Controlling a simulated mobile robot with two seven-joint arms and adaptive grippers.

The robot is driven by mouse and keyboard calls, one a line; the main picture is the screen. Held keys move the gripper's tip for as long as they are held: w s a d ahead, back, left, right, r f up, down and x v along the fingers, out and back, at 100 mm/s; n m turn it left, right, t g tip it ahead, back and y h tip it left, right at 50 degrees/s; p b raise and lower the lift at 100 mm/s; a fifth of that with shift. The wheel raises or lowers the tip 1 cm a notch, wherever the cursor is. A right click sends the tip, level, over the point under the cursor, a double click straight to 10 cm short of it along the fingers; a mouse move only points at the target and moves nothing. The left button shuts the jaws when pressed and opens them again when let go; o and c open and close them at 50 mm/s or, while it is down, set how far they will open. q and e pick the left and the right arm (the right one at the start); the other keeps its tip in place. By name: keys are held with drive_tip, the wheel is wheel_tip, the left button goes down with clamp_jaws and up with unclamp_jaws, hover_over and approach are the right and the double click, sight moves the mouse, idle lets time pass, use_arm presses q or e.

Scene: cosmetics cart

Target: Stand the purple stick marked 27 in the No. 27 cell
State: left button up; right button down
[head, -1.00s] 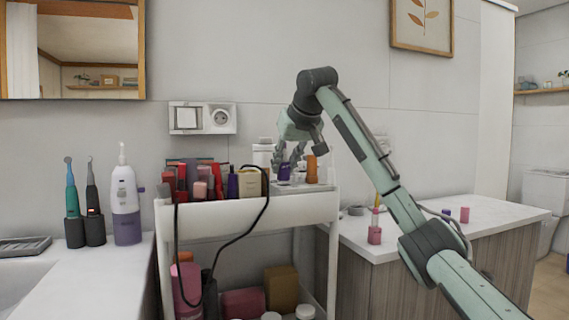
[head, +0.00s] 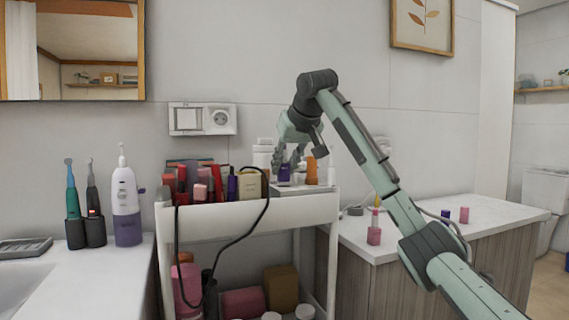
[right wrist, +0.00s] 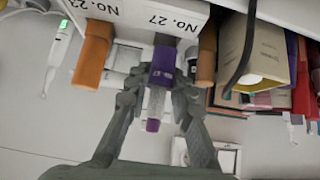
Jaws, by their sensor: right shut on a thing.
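My right gripper (head: 287,160) is above the tray on the cart's top, at its right end. In the right wrist view the gripper (right wrist: 158,100) is shut on the purple stick (right wrist: 163,60), its fingers on either side. The stick has a purple cap, a pale clear middle and a purple end. It also shows in the head view (head: 284,173). The No. 27 label (right wrist: 170,18) is on the white holder right beside the stick's cap. I cannot tell whether the stick is inside the cell or only over it. My left gripper is not in view.
An orange stick (right wrist: 93,55) stands by the No. 23 label, and a brown-orange one (right wrist: 207,55) is close on the other side. A cream box (head: 250,184) and a black cable (head: 266,205) are left of the holder. Several cosmetics crowd the cart top.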

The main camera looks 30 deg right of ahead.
sight(286, 175)
drive_tip(key=shift+p, duration=0.3)
idle(0.5)
drive_tip(key=shift+f+b, duration=0.75)
drive_tip(key=shift+f, duration=0.75)
drive_tip(key=c, duration=1.3)
unclamp_jaws()
drive_tip(key=shift+f, duration=0.1)
drive_tip(key=shift+o, duration=0.2)
drive_tip(key=v, duration=1.2)
drive_tip(key=shift+r, duration=0.2)
drive_tip(key=shift+d, duration=0.1)
